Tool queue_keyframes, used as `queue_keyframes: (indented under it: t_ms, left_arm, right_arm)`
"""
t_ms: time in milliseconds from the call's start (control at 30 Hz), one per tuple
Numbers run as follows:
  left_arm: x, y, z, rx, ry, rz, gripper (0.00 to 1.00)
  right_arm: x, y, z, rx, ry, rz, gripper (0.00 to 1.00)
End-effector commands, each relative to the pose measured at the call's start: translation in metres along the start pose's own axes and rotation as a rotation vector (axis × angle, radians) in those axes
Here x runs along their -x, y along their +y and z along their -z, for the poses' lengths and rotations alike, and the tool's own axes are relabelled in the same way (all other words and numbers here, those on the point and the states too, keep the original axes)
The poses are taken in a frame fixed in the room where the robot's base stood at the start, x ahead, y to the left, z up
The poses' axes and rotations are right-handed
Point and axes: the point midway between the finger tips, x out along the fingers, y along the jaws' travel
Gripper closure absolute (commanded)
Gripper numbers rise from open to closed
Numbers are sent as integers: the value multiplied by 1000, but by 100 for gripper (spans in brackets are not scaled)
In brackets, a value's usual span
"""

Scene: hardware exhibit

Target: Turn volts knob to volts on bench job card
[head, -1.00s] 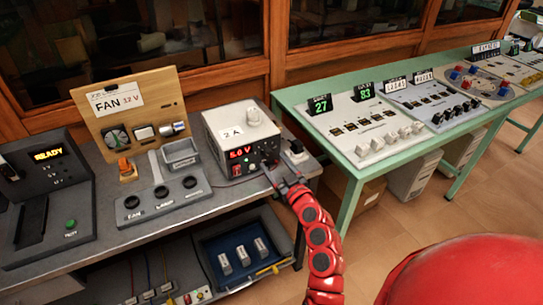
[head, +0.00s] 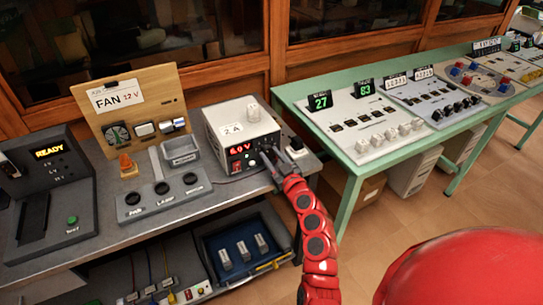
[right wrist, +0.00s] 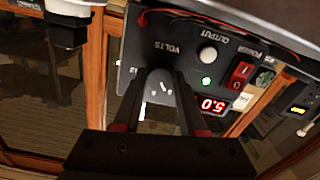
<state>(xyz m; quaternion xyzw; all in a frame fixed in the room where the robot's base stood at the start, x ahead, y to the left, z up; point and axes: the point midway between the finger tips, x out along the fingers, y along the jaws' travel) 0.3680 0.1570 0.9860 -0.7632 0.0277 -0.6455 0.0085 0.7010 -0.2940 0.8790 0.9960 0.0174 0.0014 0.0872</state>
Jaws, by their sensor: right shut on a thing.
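The power supply (head: 222,124) is a white box with a dark front panel on the grey bench. Its red display (head: 241,148) seems to read 6.0 V in the head view; in the right wrist view its digits (right wrist: 213,105) are small and hard to read. My right gripper (head: 270,157) is shut on the volts knob (right wrist: 160,86), under the VOLTS label, and its fingers partly hide the knob. The job card (head: 116,96), on a wooden board, reads FAN 12 V. My left gripper is not in view.
A red switch (right wrist: 242,71), a lit green lamp (right wrist: 206,83) and a white OUTPUT button (right wrist: 208,54) sit beside the knob. A FAN, LAMP and MOTOR panel (head: 165,196) stands left of the supply. A green table (head: 351,184) with switch panels stands to the right.

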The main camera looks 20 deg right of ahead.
Motion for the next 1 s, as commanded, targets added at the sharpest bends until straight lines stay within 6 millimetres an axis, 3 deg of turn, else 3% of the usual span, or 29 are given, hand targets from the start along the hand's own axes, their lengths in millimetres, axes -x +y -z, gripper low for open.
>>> queue_keyframes:
  t_ms: [467, 1000]
  left_arm:
    - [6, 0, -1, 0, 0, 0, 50]
    - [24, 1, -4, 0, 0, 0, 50]
  right_arm:
    - [0, 0, -2, -84, 0, -1, 100]
    - [0, -1, 0, -546, 3, -2, 100]
